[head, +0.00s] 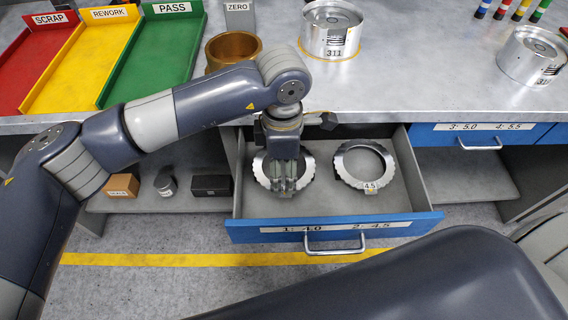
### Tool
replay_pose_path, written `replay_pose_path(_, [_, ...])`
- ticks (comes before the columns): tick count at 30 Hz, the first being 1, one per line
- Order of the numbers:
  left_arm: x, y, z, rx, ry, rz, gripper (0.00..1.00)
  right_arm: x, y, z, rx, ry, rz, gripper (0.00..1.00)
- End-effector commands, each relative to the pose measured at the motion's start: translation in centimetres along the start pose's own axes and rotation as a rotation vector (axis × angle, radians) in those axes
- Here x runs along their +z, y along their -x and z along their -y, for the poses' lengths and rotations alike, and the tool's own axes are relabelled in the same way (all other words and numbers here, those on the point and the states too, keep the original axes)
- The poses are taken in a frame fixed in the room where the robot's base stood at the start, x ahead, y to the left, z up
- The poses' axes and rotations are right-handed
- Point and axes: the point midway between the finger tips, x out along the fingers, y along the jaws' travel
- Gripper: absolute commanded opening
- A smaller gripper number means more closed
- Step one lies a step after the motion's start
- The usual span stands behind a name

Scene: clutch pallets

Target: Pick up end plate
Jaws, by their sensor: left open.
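Two ring-shaped metal end plates lie in an open blue-fronted drawer (400,222). The left end plate (261,172) lies on the side marked 4.0 and is partly hidden by my left gripper. The right end plate (347,177) carries a small 4.5 tag and lies clear. My left gripper (284,187) points down into the drawer over the left plate, with its fingertips at the plate's near part. It is open; I cannot tell whether it touches the plate. My right gripper is not in view.
The bench top holds red SCRAP, yellow REWORK and green PASS trays (155,55), a brass ring (232,48), a ZERO block (239,15) and silver cylinders (331,30). A shelf left of the drawer holds small boxes (211,185). A closed drawer (480,135) is at right.

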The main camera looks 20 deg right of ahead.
Motion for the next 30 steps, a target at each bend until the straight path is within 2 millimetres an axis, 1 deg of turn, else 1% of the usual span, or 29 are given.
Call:
replay_pose_path(5, [0.2, -1.4, 0.2, -0.004, 0.001, 0.0, 0.56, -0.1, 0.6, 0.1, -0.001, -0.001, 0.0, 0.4])
replay_pose_path(10, [0.5, -4.1, 0.4, -0.005, 0.001, 0.002, 0.56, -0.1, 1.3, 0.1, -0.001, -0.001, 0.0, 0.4])
replay_pose_path(14, [0.5, -5.3, 0.3, -0.003, 0.001, 0.002, 0.56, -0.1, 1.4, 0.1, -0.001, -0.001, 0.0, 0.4])
replay_pose_path(17, [0.5, -5.6, 0.3, -0.002, 0.0, 0.002, 0.56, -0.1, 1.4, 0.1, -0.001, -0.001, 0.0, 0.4])
replay_pose_path(30, [0.5, -5.7, 0.3, -0.001, 0.0, 0.002, 0.56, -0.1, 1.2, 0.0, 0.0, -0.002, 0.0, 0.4])
